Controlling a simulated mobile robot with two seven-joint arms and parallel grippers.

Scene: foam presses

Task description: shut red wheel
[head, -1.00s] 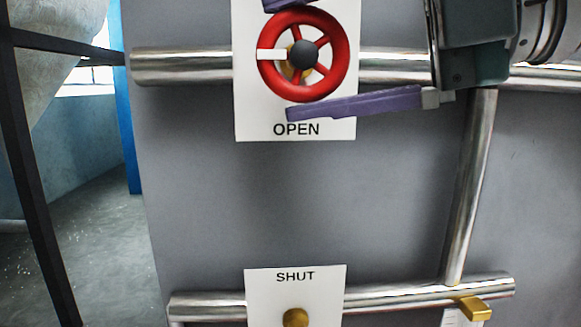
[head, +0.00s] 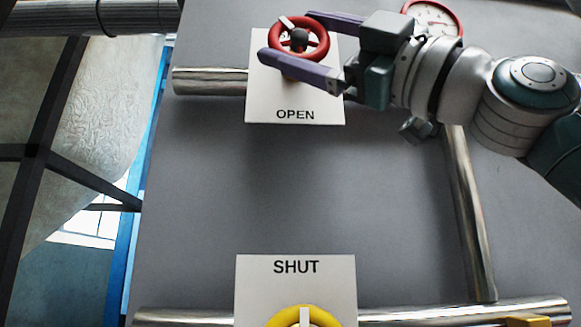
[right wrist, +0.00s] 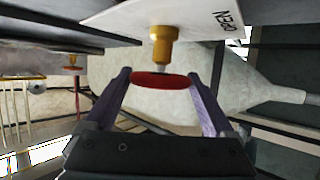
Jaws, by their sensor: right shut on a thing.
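The red wheel (head: 299,38) is a spoked handwheel with a dark hub, in front of a white plate (head: 262,95) marked OPEN. Its white spoke points up and slightly left. My right gripper (head: 286,35) comes in from the right and is shut on the wheel, one finger at its upper right and one at its lower left. In the right wrist view the red wheel (right wrist: 160,80) shows edge-on between the two purple fingers of the right gripper (right wrist: 160,76), with its brass stem (right wrist: 162,48) behind. My left gripper is not in view.
A yellow wheel (head: 278,318), cut off at the bottom edge, sits at a plate (head: 258,280) marked SHUT. A red-rimmed gauge (head: 434,18) is behind my right arm. Metal pipes (head: 210,82) cross the grey panel (head: 290,190), whose middle is clear.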

